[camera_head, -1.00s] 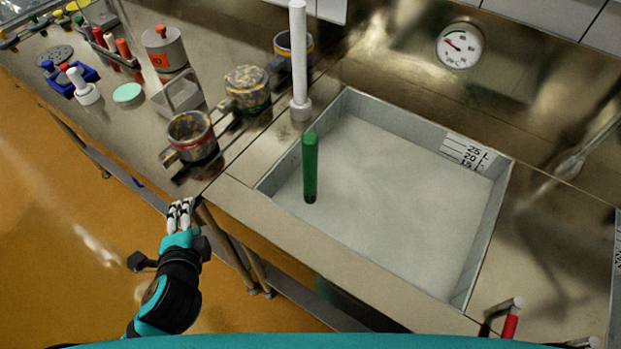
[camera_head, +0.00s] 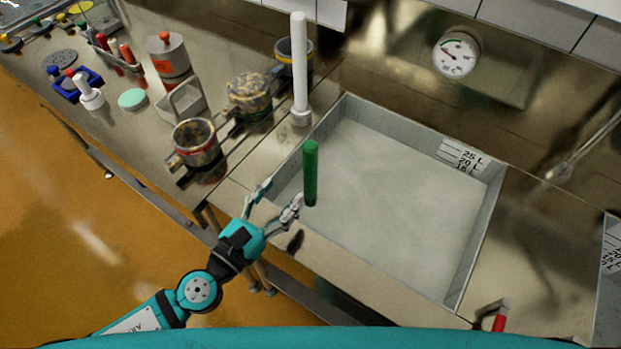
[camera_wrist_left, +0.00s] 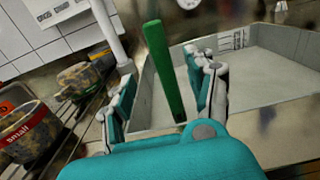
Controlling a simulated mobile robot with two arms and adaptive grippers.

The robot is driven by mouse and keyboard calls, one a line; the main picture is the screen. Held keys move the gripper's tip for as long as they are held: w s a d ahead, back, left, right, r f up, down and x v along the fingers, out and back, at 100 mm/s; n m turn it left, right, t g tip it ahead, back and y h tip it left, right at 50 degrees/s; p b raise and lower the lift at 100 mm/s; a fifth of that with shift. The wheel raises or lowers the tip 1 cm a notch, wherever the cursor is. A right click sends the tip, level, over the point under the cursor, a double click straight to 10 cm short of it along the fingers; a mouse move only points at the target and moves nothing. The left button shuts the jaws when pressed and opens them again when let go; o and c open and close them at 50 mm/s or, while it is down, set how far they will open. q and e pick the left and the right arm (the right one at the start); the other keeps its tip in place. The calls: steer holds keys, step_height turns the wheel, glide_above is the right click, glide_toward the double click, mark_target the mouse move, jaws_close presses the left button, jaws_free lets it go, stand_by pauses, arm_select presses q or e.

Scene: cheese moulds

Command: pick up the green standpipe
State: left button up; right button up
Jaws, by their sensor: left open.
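The green standpipe (camera_head: 310,172) stands upright in the left part of the sink (camera_head: 400,215), its lower end in the pale, cloudy contents. My left gripper (camera_head: 277,197) is open and empty at the sink's front left edge, just left of and nearer than the pipe. In the left wrist view the green standpipe (camera_wrist_left: 164,70) shows between the two fingers of the gripper (camera_wrist_left: 160,95), ahead of them and nearer the right finger. I see no contact. My right gripper is not in view.
A white standpipe (camera_head: 299,70) stands behind the sink's left corner. Moulds (camera_head: 195,142) stand on the counter to the left. A red-handled tap (camera_head: 498,322) is at the front right. A dial thermometer (camera_head: 457,52) is on the back wall.

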mark_target(306, 164)
arm_select(q)
steer(key=p+x, duration=0.1)
steer(key=x, duration=0.6)
steer(key=p+x, duration=0.2)
steer(key=x, duration=0.1)
steer(key=shift+w+d+r, duration=0.1)
steer(key=shift+r, duration=0.2)
steer(key=shift+w+d+f, duration=0.1)
steer(key=shift+w+d, duration=0.15)
steer(key=shift+w, duration=0.1)
steer(key=shift+a, duration=0.1)
steer(key=shift+s, duration=0.1)
steer(key=shift+c, duration=1)
jaws_close()
